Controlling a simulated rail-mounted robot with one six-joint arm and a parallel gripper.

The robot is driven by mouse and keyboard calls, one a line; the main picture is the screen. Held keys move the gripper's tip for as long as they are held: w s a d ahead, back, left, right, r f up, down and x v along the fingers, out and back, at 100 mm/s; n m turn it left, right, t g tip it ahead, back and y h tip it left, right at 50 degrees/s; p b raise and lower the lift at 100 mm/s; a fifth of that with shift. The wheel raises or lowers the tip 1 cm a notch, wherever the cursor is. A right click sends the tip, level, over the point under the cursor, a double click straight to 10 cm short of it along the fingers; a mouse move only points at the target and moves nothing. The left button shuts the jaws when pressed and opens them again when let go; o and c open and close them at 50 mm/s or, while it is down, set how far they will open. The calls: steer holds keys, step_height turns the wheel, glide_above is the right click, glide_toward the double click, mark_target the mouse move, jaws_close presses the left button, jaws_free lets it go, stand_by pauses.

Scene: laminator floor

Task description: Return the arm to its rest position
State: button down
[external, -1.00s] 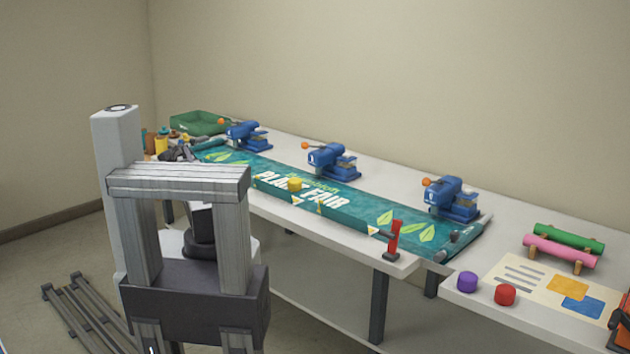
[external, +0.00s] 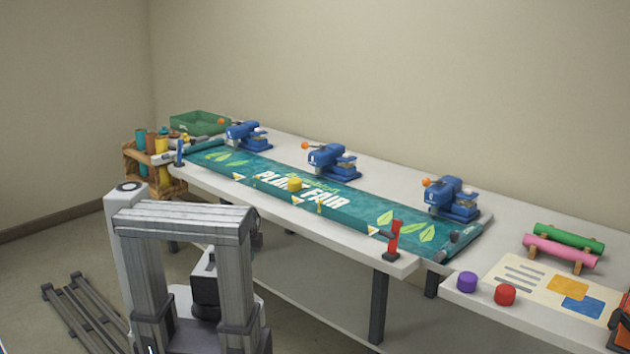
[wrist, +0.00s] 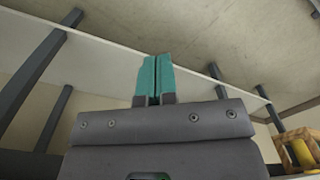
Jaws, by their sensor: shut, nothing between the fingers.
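My gripper (wrist: 156,80) shows in the wrist view with its two teal fingers pressed together and nothing between them. In the external view my arm is folded low in front of the table, and my own frame hides most of it. I cannot make out the fingertips there. The long white table (external: 345,245) stands beyond my arm, and its pale underside and dark legs also show in the wrist view (wrist: 95,65).
A green banner (external: 355,205) lies along the table, with a yellow puck (external: 295,184) on it. Blue presses (external: 333,162) line the back. A red clamp (external: 394,240) stands at the front edge. A wooden rack (external: 150,165) holding rolls is at the left end.

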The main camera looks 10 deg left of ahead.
step_height(320, 180, up, 22)
steer(key=p, duration=2.3)
steer(key=shift+s+d+p, duration=0.15)
steer(key=shift+d+p, duration=0.05)
steer(key=shift+p, duration=0.2)
steer(key=c, duration=1.8)
jaws_free()
steer(key=shift+c, duration=0.2)
